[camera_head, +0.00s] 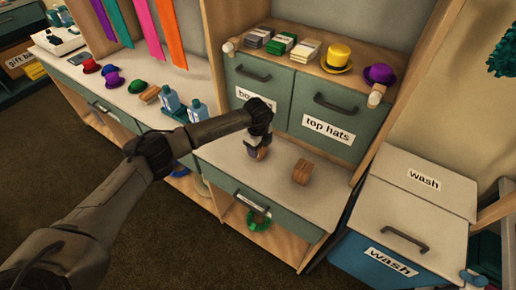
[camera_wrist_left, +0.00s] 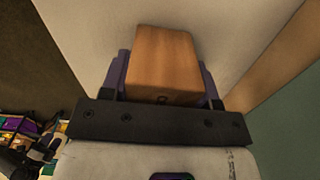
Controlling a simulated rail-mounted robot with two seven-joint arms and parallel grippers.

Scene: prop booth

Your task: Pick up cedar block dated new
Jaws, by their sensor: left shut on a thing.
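My left gripper (camera_head: 256,151) is over the white counter below the drawers and is shut on a wooden block. In the left wrist view the orange-brown wooden block (camera_wrist_left: 164,62) sits between the two purple-grey fingers (camera_wrist_left: 162,88). Its visible face shows no readable date. In the head view the gripper mostly hides this block. A second wooden block (camera_head: 302,172) stands on the same counter, to the right of the gripper and apart from it. I cannot read any date on it. My right gripper is not seen.
A wash bin (camera_head: 404,215) is at the right. Blue bottles (camera_head: 171,99) and small hats (camera_head: 112,78) sit on the left counter. The front counter (camera_head: 280,208) has bare room.

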